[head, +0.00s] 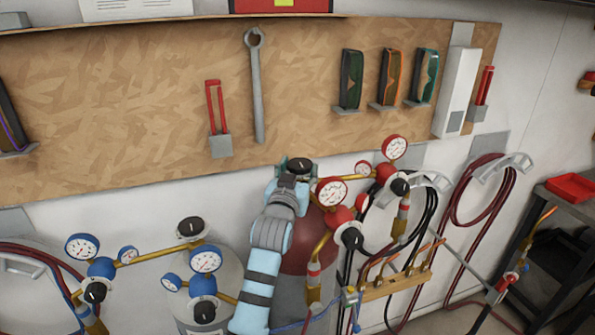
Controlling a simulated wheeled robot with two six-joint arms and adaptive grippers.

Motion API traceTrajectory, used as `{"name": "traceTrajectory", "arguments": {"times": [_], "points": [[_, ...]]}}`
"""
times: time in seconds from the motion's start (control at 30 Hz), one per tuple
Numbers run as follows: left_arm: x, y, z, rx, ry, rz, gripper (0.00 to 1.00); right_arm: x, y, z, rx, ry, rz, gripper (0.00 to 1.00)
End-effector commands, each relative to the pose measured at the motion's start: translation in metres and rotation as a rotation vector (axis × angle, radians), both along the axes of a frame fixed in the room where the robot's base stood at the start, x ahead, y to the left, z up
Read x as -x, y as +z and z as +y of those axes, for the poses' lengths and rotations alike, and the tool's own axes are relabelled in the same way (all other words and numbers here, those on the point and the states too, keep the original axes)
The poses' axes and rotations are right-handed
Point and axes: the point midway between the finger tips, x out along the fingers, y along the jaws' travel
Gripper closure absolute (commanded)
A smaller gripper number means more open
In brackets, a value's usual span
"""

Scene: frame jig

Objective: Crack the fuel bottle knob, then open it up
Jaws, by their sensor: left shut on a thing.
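The fuel bottle (312,245) is dark red and stands upright against the wall, with red-rimmed gauges (331,191) and a red regulator on its brass fittings. Its black valve knob (300,164) is at the top of the bottle. My left gripper (291,178) reaches up from below, with its fingers at the knob, and is shut on it. My light blue arm covers the left part of the bottle. The fingertips are small and partly hidden at the knob. My right gripper is not in view.
A grey bottle (215,284) with blue gauges (205,259) and a black knob (190,228) stands at the left. Hoses (478,195) hang on wall hooks at the right. A wooden torch rack (397,284) is at the lower right. Tools hang on the board (140,110) above.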

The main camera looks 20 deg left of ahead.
Motion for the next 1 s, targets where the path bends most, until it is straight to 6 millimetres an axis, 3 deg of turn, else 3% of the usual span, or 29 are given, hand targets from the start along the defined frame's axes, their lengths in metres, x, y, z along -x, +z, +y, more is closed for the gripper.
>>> {"name": "traceTrajectory", "arguments": {"times": [0.3, 0.33, 0.43, 0.77, 0.87, 1.0], "points": [[0.0, 0.003, 0.0, -0.002, 0.002, -0.006, 0.77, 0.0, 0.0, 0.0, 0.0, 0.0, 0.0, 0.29], [0.0, 0.003, 0.001, -0.002, 0.002, -0.006, 0.45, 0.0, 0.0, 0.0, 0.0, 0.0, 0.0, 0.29], [0.0, 0.002, 0.0, -0.002, 0.002, -0.004, 0.29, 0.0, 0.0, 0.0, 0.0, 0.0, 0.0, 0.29], [0.0, 0.003, 0.0, -0.002, 0.001, -0.002, 0.29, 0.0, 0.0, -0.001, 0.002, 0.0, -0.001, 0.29], [0.0, 0.016, 0.001, -0.002, 0.002, -0.005, 0.29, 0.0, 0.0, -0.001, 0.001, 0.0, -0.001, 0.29], [-0.001, 0.05, 0.001, -0.001, 0.001, -0.007, 0.29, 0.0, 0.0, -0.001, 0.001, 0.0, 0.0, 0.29]]}}
